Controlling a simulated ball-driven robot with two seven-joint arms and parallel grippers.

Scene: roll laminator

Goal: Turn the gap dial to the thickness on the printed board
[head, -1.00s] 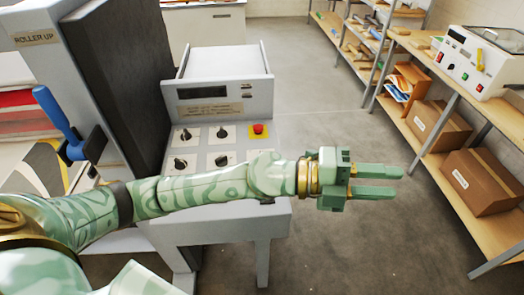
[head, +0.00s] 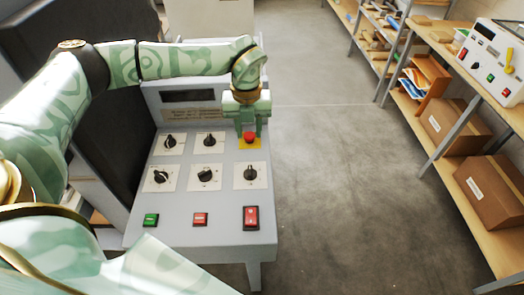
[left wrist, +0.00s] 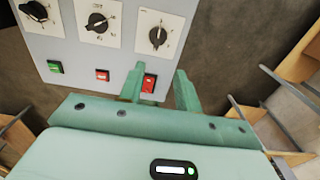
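The grey control panel (head: 180,240) has several black dials on white plates: two in the upper row (head: 170,142) (head: 209,140) and three in the lower row, left (head: 161,177), middle (head: 206,174) and right (head: 250,174). Their labels are too small to read, so I cannot tell which is the gap dial. My left gripper (head: 248,128) is open and empty, its fingers pointing down above the panel's right side by the red stop button. In the left wrist view its fingers (left wrist: 160,72) are apart, below the lower right dial (left wrist: 158,36). My right gripper is out of view.
The red stop button (head: 249,138) sits on a yellow plate. Below the dials are a green button (head: 151,219), a red button (head: 200,218) and a red switch (head: 251,216). Shelves with cardboard boxes (head: 490,187) stand right; the floor between is clear.

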